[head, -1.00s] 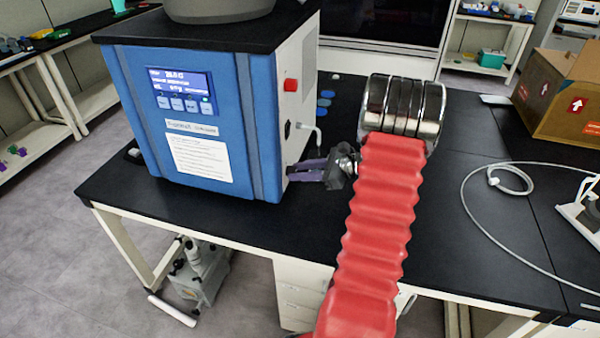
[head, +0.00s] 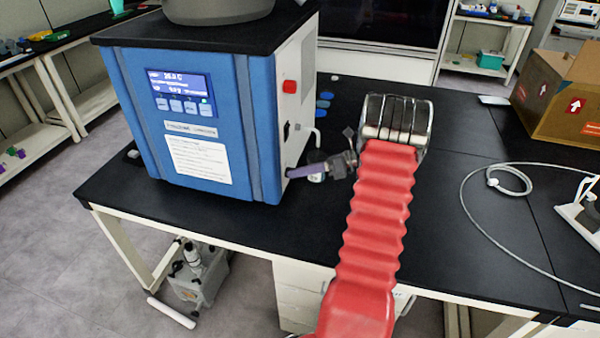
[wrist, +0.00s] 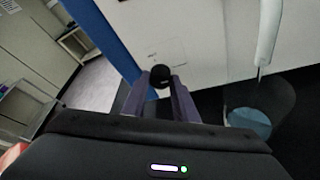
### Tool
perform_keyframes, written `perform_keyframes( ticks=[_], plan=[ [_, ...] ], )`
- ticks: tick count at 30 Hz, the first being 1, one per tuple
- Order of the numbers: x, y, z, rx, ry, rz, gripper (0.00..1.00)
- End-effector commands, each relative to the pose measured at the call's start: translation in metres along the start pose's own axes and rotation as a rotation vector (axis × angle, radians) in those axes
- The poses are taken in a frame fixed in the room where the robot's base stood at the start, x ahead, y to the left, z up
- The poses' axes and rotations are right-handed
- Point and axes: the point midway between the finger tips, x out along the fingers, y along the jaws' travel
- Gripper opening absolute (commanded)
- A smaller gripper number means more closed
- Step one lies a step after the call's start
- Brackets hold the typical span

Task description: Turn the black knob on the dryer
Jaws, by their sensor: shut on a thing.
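The blue and white dryer (head: 205,135) stands on the black bench, its white right side facing my arm. In the wrist view the round black knob (wrist: 160,75) sits on the white panel between the tips of my two purple fingers. My gripper (head: 290,173) is shut on the knob, low on the dryer's right side in the head view. The knob itself is hidden by my fingers in the head view.
A red button (head: 290,86) and a black fitting are on the dryer's side above my gripper. A pale hose (wrist: 268,35) hangs near the panel. A cardboard box (head: 560,95) and a looped white cable (head: 480,170) lie to the right.

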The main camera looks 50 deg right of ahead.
Motion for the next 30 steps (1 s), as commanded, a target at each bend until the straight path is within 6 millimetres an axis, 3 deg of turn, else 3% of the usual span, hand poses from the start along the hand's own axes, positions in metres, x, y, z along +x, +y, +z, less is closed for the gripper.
perform_keyframes(
  ticks=[13,14,15,21,30],
  plan=[
    [0.0002,-0.0013,-0.0024,0.014,0.003,0.002,0.04],
    [0.0001,-0.0013,-0.0024,0.014,0.003,0.002,0.28],
    [0.0001,-0.0012,-0.0023,0.013,0.003,0.002,0.31],
    [-0.0001,-0.0008,-0.0011,0.012,0.001,0.003,0.45],
    [-0.0019,-0.0007,-0.0002,0.010,0.000,0.003,0.45]
  ],
)
